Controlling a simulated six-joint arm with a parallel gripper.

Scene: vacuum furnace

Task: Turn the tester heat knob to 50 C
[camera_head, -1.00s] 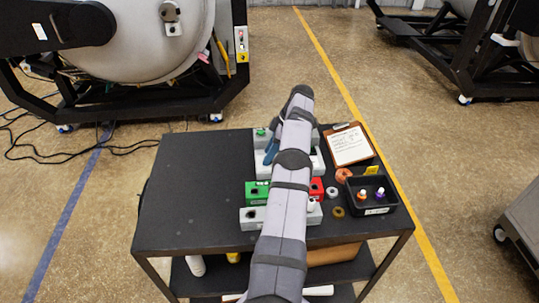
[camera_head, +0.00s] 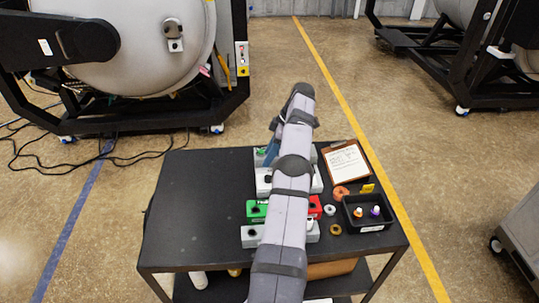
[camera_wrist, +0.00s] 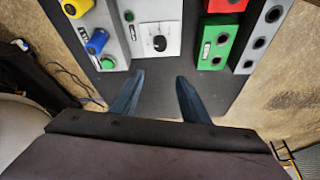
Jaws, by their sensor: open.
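A white box (camera_wrist: 170,12) with a dial, which looks like the tester, is near the top middle in the wrist view. Its round knob (camera_wrist: 159,43) is black and white; the scale is too small to read. In the head view the white box (camera_head: 264,182) is partly hidden by my arm. My gripper (camera_wrist: 160,78) is open, its two blue fingers apart with only dark table top between them. The fingertips lie below the knob in the wrist view and do not touch it.
A grey box (camera_wrist: 97,22) with yellow and blue fittings and a green button stands left of the white box. A green box (camera_wrist: 216,42) and a grey socket box (camera_wrist: 263,40) stand right. A clipboard (camera_head: 347,162) and black tray (camera_head: 349,220) sit right. The cart's left half is clear.

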